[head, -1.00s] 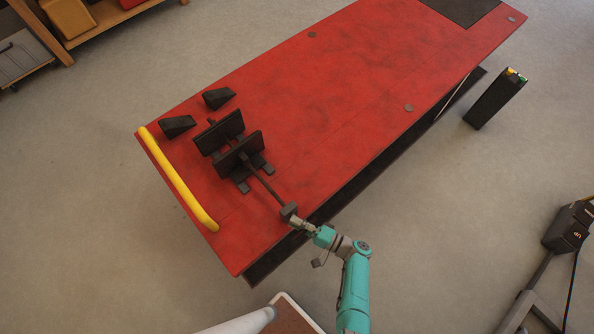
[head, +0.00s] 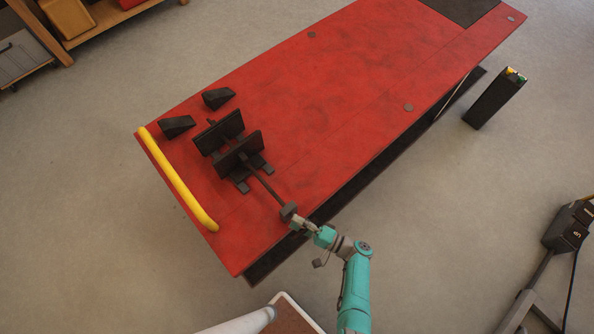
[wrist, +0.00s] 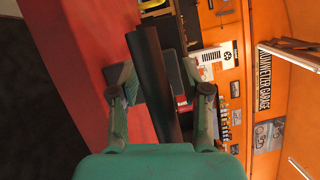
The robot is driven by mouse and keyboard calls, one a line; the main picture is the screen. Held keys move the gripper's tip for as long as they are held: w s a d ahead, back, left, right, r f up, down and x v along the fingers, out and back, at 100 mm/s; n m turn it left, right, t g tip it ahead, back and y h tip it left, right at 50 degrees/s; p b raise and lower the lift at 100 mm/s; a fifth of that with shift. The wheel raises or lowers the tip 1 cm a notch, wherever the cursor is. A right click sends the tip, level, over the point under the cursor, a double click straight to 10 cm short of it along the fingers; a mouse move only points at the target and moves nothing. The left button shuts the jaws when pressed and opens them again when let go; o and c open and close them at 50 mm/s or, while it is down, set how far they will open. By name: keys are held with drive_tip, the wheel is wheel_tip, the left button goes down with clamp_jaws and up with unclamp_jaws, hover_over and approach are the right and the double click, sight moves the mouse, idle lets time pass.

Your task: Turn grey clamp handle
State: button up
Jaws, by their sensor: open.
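The clamp is a pair of black upright jaws (head: 230,150) on the red lift table, with a dark screw rod (head: 264,186) running toward the near edge. The dark grey handle (head: 288,212) sits at the rod's near end, by the table edge. My gripper (head: 296,221) is at the handle. In the wrist view, the handle shows as a long dark bar (wrist: 156,75) between the two fingers of my gripper (wrist: 162,82). The fingers are open, one on each side of the bar. I cannot tell whether either touches it.
The red lift table (head: 320,100) has a yellow bar (head: 176,180) at its left end and two black wedges (head: 177,126) behind the clamp. A black box (head: 495,98) stands on the floor at right. A pedal stand (head: 565,228) is at lower right. Grey floor lies between.

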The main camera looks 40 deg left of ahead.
drive_tip(key=r+v, duration=0.1)
drive_tip(key=v, duration=1)
drive_tip(key=shift+d+f, duration=0.35)
drive_tip(key=shift+f, duration=0.15)
drive_tip(key=s+d+f+m+t+h, duration=0.1)
drive_tip(key=s+d+f+t+h, duration=0.15)
drive_tip(key=s+f, duration=0.4)
drive_tip(key=s+d+f+m+t+h, duration=0.1)
drive_tip(key=s+d+f+h, duration=0.3)
drive_tip(key=f, duration=0.3)
drive_tip(key=s+d+r+t+h, duration=0.1)
drive_tip(key=s+d+t+h, duration=0.45)
drive_tip(key=s+d, duration=0.3)
drive_tip(key=s+d+r+t+h, duration=0.1)
drive_tip(key=d+r+t+h, duration=0.3)
drive_tip(key=r, duration=0.6)
drive_tip(key=s+d+r+t+h, duration=0.15)
drive_tip(key=d+r, duration=0.35)
drive_tip(key=r, duration=0.5)
wheel_tip(320, 180, up, 27)
drive_tip(key=w+d+t, duration=0.1)
drive_tip(key=d+t, duration=0.1)
drive_tip(key=t, duration=0.4)
drive_tip(key=shift+w+d+n, duration=0.15)
drive_tip(key=shift+d+n, duration=0.2)
drive_tip(key=shift+n, duration=0.05)
